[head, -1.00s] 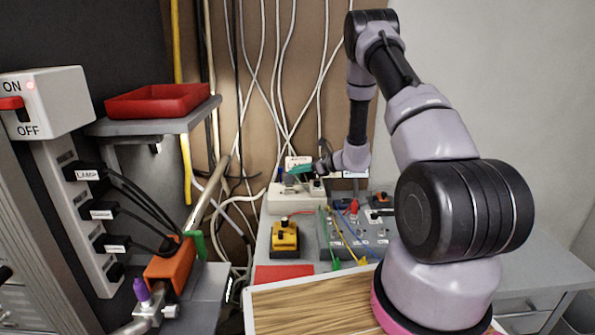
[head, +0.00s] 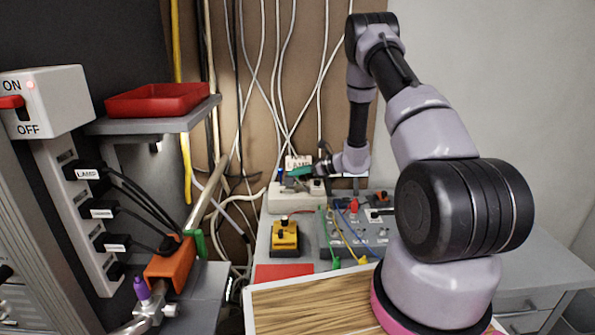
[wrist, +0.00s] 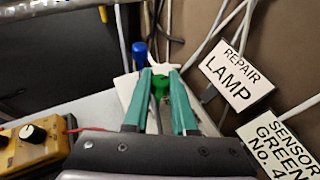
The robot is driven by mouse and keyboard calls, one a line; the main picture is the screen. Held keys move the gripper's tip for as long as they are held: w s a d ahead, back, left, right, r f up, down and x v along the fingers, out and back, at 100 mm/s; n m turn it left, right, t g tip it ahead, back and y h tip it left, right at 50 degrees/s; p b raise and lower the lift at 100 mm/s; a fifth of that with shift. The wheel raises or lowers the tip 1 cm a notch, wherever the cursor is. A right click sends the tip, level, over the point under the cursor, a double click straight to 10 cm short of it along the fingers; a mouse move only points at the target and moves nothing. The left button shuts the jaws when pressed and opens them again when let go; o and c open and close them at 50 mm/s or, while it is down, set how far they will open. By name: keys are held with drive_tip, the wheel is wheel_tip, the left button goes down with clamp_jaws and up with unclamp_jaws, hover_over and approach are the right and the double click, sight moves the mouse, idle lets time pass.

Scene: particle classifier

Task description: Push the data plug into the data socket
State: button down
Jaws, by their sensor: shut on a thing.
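My gripper (wrist: 161,103) has two teal fingers closed on a small green piece (wrist: 159,83) in the wrist view. I cannot tell whether this piece is the data plug. The fingers are over a white box (wrist: 126,88), with a blue-topped piece (wrist: 140,52) just beyond them. In the head view my gripper (head: 300,172) is at the top of the white box (head: 285,204) at the back of the bench. No data label or open data socket can be made out; the contact under the green piece is hidden.
A "REPAIR LAMP" tag (wrist: 236,77) and a "SENSOR GREEN NO. 4" tag (wrist: 281,150) are right of the fingers. A yellow box with a knob (wrist: 35,142) is at left. White cables (head: 275,80) hang behind. A grey panel with coloured leads (head: 363,226) stands at right.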

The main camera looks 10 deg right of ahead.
drive_tip(key=shift+f, duration=0.75)
drive_tip(key=c, duration=0.6)
unclamp_jaws()
drive_tip(key=shift+c, duration=0.2)
drive_tip(key=v, duration=1)
drive_tip(key=shift+s+d+r, duration=0.2)
drive_tip(key=shift+s+d, duration=0.05)
